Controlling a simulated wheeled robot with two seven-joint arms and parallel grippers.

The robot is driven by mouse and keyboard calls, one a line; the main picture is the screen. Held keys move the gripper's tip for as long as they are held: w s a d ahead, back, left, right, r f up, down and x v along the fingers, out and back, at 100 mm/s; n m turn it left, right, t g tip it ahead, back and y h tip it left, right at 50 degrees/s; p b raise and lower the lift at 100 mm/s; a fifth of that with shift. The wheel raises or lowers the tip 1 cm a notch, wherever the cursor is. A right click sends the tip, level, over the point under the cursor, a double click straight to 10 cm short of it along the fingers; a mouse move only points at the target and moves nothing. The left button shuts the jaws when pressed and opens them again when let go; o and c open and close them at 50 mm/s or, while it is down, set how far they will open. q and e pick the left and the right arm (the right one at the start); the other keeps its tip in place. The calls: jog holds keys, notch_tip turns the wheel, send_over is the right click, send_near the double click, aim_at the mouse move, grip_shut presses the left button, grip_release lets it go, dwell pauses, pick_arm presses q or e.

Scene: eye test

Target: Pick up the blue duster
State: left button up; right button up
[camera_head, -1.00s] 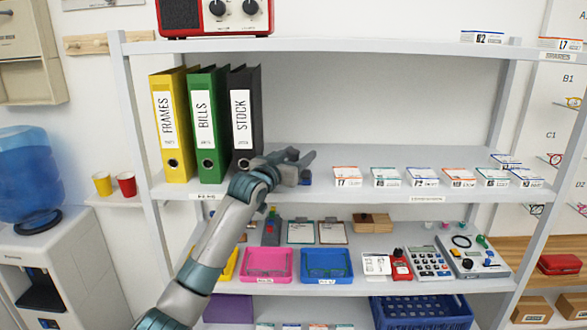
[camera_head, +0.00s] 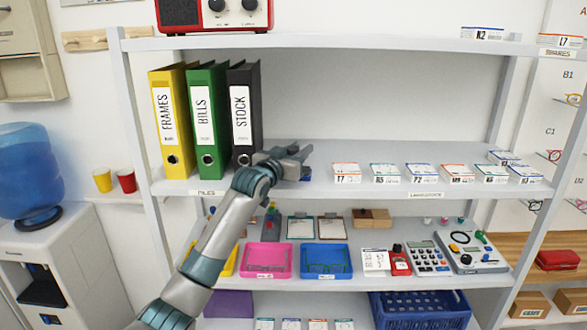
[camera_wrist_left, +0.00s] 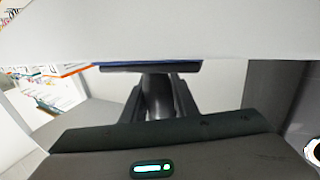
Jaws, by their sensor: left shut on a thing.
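The blue duster (camera_head: 305,175) is mostly hidden by my left gripper in the head view, where only a small blue patch shows. In the left wrist view its blue edge (camera_wrist_left: 150,66) is a thin strip across the top, with a dark handle (camera_wrist_left: 158,92) below it. My left gripper (camera_head: 296,157) is over the middle shelf, just right of the black binder. In the left wrist view its fingers (camera_wrist_left: 158,104) are shut on the handle, one on each side. I cannot tell whether the duster touches the shelf. My right gripper is not in view.
Yellow, green and black binders (camera_head: 243,115) stand close to the left of the gripper. The middle shelf (camera_head: 400,153) is bare behind a row of small labelled cards. The top shelf (camera_head: 330,45) runs above. Trays and a calculator (camera_head: 427,258) are on the shelf below.

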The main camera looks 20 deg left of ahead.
pick_arm(q)
jog(key=shift+r, duration=0.15)
jog(key=shift+r+b, duration=0.5)
jog(key=shift+r, duration=0.05)
jog(key=s+d+r+b, duration=0.5)
jog(key=d+r, duration=0.4)
jog(key=d, duration=0.1)
jog(key=shift+d+r, duration=0.3)
